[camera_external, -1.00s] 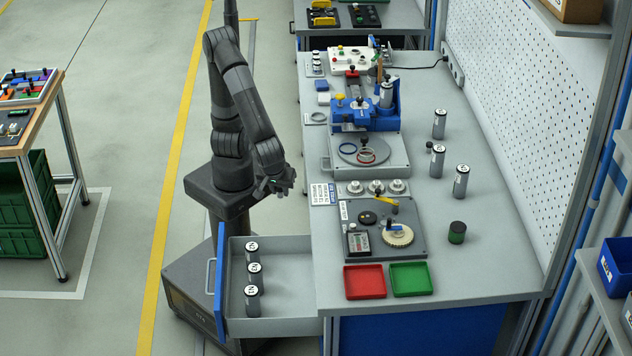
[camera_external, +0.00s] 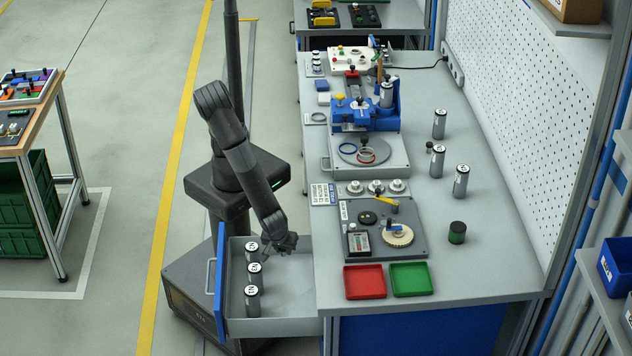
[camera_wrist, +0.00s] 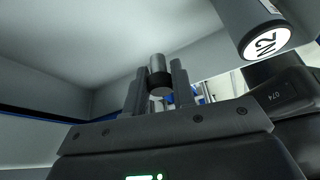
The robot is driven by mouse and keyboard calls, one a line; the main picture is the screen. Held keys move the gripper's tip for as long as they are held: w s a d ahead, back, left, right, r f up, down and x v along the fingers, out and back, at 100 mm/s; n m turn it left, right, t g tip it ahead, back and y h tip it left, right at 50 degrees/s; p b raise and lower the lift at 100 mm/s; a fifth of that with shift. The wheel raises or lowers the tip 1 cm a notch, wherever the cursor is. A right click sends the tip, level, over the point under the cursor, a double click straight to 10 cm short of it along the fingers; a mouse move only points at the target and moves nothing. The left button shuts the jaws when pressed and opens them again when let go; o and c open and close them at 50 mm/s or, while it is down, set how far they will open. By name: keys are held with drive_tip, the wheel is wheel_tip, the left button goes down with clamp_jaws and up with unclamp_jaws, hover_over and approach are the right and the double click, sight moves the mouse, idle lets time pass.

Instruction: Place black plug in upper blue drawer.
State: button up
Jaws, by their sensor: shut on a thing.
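The black plug (camera_wrist: 160,82), a short dark cylinder with a silver part, is between the fingertips of my gripper (camera_wrist: 159,88) in the wrist view. My gripper (camera_external: 285,243) is shut on it and reaches down into the back part of the open blue-fronted drawer (camera_external: 285,300), close to the bench. The plug itself is hidden or too small to make out in the external view. The drawer's grey interior walls surround the gripper in the wrist view. I cannot tell whether the plug touches the drawer floor.
Several silver canisters with white tops (camera_external: 254,274) stand in a row in the drawer by its blue front. One marked M2 (camera_wrist: 264,40) is close to my gripper in the wrist view. A red tray (camera_external: 365,282) and a green tray (camera_external: 410,279) sit on the bench edge. The drawer's right side is bare.

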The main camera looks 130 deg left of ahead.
sight(286, 273)
wheel_tip(286, 273, down, 10)
idle(0.6)
drive_tip(key=shift+f, duration=0.1)
drive_tip(key=o, duration=1)
drive_tip(key=shift+c, duration=0.2)
